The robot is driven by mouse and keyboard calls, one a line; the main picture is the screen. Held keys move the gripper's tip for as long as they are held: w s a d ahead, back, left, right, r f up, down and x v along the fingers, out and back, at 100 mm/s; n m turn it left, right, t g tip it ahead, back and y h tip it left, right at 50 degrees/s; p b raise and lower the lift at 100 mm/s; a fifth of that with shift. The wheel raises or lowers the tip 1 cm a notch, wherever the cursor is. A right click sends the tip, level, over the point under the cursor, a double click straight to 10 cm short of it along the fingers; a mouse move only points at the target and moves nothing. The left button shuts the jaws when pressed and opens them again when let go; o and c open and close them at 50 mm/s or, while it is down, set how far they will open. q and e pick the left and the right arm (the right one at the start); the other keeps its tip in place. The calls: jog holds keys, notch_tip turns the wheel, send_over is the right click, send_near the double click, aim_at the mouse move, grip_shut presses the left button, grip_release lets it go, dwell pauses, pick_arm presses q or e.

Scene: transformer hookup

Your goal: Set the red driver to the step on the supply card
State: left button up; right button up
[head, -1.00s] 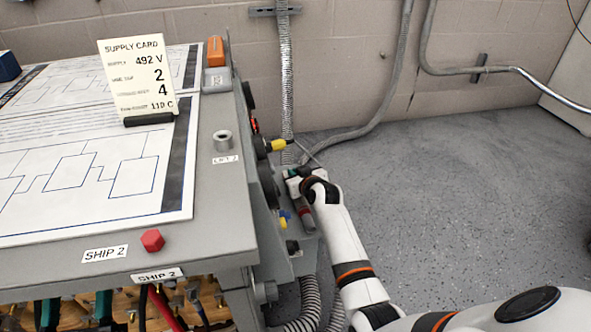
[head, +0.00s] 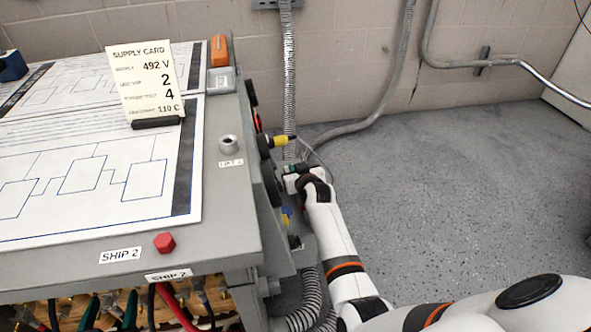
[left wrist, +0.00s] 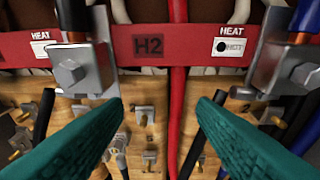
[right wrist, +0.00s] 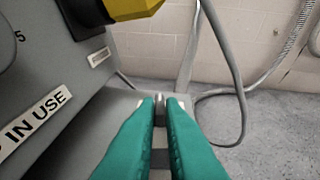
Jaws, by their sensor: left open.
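The white supply card (head: 148,80) stands in a black holder on the grey bench and reads 492 V, use tap 2, torque step 4, ambient 110 C. I cannot pick out the red driver for certain; a small red-orange and black part (head: 257,121) sits on the bench's side panel. My right gripper (head: 290,170) is at that side panel, low beside the bench. In the right wrist view its fingertips (right wrist: 159,98) are close together, with a narrow grey part at them. My left gripper (left wrist: 160,100) is open and empty, facing the H2 terminals under the bench.
A red hex piece (head: 165,242) lies near the bench's front edge. A yellow-tipped part (head: 284,140) juts from the side panel, showing large in the right wrist view (right wrist: 132,8). A red cable (left wrist: 178,120) hangs behind the left fingers. The floor at right is clear.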

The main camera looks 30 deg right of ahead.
jog(key=o, duration=0.4)
jog(key=shift+s, duration=0.15)
jog(key=p+v, duration=0.2)
jog(key=v, duration=0.3)
jog(key=p+v, duration=0.2)
jog(key=v, duration=0.4)
jog(key=shift+p, duration=0.3)
jog(key=shift+s+r, duration=0.15)
jog(key=shift+s, duration=0.15)
pick_arm(q)
jog(key=s+a+f+g+y, duration=0.1)
jog(key=s+a+f+g, duration=0.1)
jog(key=s+f+g, duration=0.2)
jog(key=s+a+f+g+y, duration=0.2)
jog(key=s+f+g, duration=0.3)
jog(key=s, duration=0.5)
jog(key=shift+a+f+n+g, duration=0.3)
jog(key=shift+a+g, duration=0.35)
jog(key=shift+g, duration=0.55)
pick_arm(e)
jog(key=shift+o, duration=0.3)
